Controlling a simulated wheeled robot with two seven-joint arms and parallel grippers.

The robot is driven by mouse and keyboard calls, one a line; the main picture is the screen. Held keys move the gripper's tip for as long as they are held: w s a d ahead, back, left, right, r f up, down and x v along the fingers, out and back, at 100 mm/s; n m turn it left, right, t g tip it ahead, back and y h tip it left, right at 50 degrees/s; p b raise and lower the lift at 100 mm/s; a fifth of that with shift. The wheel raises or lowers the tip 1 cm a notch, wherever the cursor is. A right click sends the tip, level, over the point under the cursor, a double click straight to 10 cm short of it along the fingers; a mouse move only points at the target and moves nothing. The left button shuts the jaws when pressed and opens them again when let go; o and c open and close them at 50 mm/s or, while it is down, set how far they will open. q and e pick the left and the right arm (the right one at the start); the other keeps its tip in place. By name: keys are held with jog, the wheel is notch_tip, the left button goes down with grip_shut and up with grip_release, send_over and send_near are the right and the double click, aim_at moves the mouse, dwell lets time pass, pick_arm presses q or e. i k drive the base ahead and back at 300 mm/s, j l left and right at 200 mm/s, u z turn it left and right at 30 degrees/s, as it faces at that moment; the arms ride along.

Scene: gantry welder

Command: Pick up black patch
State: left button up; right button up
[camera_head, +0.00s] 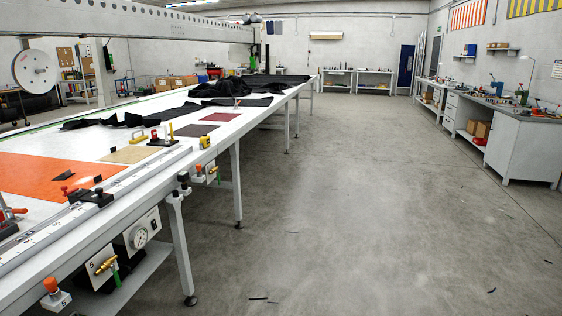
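A small black patch (90,182) lies flat on the orange sheet (40,172), on the long white table (160,172) at the left. A red-knobbed black clamp (68,189) is just left of it and nearer to me. Larger black cloth (235,87) lies crumpled farther down the table. Neither of my grippers shows in the head view.
A tan patch (128,154), a dark red patch (196,130) and a yellow tape measure (205,142) lie on the table. A gauge (138,237) and valves line its near side. The grey floor (340,210) to the right is open, up to a workbench (525,145).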

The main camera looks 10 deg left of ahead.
aim_at(68, 174)
jog(key=u, duration=1.55)
jog(key=i+l, duration=0.2)
jog(key=l, duration=0.2)
jog(key=i+l, duration=0.25)
jog(key=l, duration=0.15)
jog(key=i+l, duration=0.2)
jog(key=l, duration=0.2)
jog(key=i+l, duration=0.2)
jog(key=l, duration=0.2)
jog(key=i+l, duration=0.2)
jog(key=l, duration=0.2)
jog(key=i+l, duration=0.25)
jog(key=l, duration=0.15)
jog(key=i+l, duration=0.2)
jog(key=l, duration=0.2)
jog(key=i+l, duration=0.2)
jog(key=l, duration=0.2)
jog(key=i+u, duration=0.05)
